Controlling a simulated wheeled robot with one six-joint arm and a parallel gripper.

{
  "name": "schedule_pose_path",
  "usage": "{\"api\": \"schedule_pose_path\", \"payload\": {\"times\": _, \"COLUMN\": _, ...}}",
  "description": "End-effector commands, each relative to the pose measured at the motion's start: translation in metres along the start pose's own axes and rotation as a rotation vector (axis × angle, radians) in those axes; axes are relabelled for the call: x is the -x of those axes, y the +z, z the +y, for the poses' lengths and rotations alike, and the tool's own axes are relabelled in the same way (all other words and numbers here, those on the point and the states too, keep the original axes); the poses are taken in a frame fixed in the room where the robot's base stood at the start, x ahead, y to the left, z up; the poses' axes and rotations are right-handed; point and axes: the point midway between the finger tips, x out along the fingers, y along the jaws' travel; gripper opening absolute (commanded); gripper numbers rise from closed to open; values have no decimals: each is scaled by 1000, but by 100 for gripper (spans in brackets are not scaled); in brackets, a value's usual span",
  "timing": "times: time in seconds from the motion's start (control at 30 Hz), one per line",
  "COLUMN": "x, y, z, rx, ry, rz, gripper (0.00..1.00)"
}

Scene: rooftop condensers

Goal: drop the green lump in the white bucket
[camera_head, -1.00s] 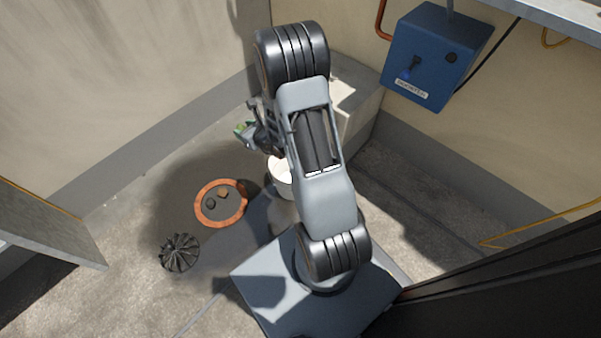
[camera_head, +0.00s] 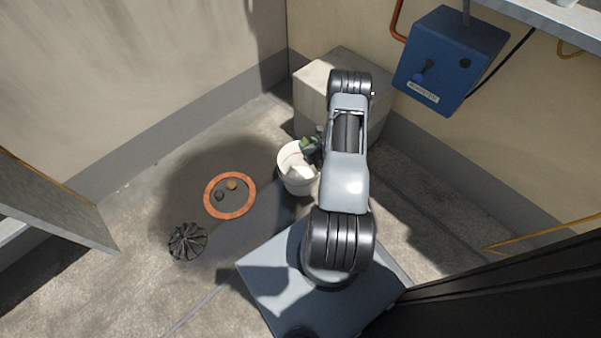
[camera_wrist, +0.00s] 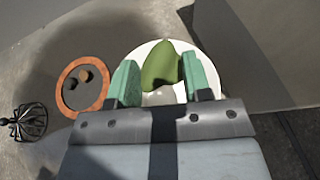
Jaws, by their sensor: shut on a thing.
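The green lump (camera_wrist: 161,66) is between the two green-padded fingers of my gripper (camera_wrist: 163,80) in the wrist view. My gripper is shut on it. In the head view the lump (camera_head: 307,143) shows small at my gripper (camera_head: 312,150), by the upper right part of the white bucket's mouth. The white bucket (camera_head: 285,175) stands on the floor, its opening facing up, with something pale inside. In the wrist view the bucket's rim (camera_wrist: 212,72) shows behind the lump and fingers. The lump appears over the bucket; its exact height above the rim is hard to tell.
An orange-rimmed round tray (camera_head: 208,207) with a dark lump (camera_head: 219,196) and a brown lump (camera_head: 232,184) lies left of the bucket. A black finned fan-like thing (camera_head: 187,241) lies further left. A pale block (camera_head: 312,82) stands behind the bucket. A blue box (camera_head: 452,58) hangs on the wall.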

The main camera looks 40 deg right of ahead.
Motion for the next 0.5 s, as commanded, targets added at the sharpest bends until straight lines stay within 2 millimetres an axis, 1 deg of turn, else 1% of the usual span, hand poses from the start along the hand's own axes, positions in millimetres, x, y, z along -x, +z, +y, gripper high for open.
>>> {"api": "schedule_pose_path", "payload": {"times": 0.03, "x": -4, "y": -9, "z": 0, "rx": 0, "ry": 0, "rz": 0, "gripper": 22}}
{"api": "schedule_pose_path", "payload": {"times": 0.3, "x": -14, "y": -33, "z": 0, "rx": 0, "ry": 1, "rz": 0, "gripper": 22}}
{"api": "schedule_pose_path", "payload": {"times": 0.5, "x": -16, "y": -37, "z": 0, "rx": 1, "ry": 1, "rz": -1, "gripper": 22}}
